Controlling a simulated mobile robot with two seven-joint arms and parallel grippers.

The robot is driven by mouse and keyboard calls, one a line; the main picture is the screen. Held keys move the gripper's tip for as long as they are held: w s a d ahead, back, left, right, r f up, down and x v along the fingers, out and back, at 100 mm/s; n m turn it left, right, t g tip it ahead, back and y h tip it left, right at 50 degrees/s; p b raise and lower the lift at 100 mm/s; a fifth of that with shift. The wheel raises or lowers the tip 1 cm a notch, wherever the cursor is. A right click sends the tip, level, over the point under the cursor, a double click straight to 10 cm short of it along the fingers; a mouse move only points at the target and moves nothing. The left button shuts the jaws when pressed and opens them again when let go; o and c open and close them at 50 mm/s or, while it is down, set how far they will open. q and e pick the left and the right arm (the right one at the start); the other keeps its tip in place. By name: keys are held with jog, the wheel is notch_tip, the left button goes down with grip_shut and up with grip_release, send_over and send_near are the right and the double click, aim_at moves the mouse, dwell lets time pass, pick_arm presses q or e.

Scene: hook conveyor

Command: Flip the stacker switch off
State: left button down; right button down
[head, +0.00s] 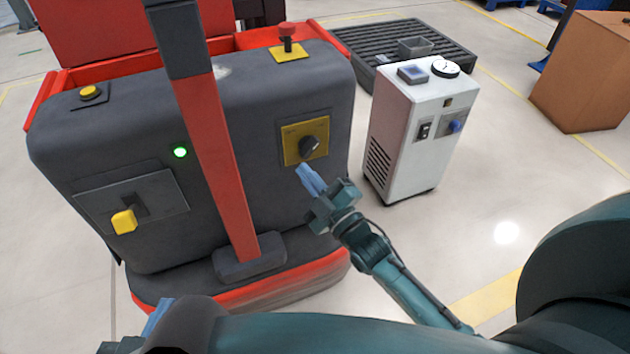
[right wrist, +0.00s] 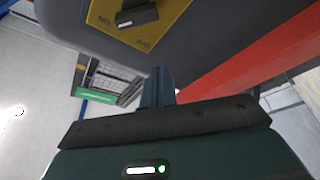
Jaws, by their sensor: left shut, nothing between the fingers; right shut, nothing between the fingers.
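The stacker (head: 245,100) is a dark grey machine with a red mast. Its switch is a black rotary knob (head: 309,145) on a yellow plate (head: 292,156) on the right of the front face. In the right wrist view the knob (right wrist: 138,16) sits at the top edge, with upside-down ON and OFF marks on the plate (right wrist: 165,22). A green light (head: 180,152) glows on the stacker. My right gripper (head: 309,178) is shut and empty just below the plate, apparently apart from the knob. My left gripper (head: 157,316) is shut at the bottom left, mostly hidden by my arm.
A yellow handle (head: 124,221) sticks out at the stacker's left. A red button (head: 288,34) and a yellow button (head: 89,92) are on top. A white wheeled cabinet (head: 408,130) stands close to the right of my right gripper. Open floor lies right of it.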

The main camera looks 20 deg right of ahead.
aim_at(309, 147)
jog(key=w, duration=0.2)
jog(key=w+b, duration=0.1)
jog(key=w, duration=0.3)
jog(key=shift+d+f+b, duration=0.3)
jog(key=shift+f, duration=0.1)
jog(key=shift+d+f, duration=0.2)
jog(key=shift+d, duration=0.1)
pick_arm(q)
jog(key=shift+w+d+f+m, duration=0.15)
jog(key=shift+d+f+m, duration=0.1)
jog(key=shift+f, duration=0.25)
jog(key=shift+w+d+f+m, duration=0.15)
jog(key=shift+d+f+m, duration=0.1)
jog(key=shift+f, duration=0.25)
jog(key=shift+a+r, duration=0.15)
jog(key=shift+r, duration=0.05)
jog(key=shift+s+a+p, duration=0.2)
jog(key=shift+p, duration=0.15)
pick_arm(e)
jog(key=shift+f+n, duration=0.1)
jog(key=shift+n, duration=0.5)
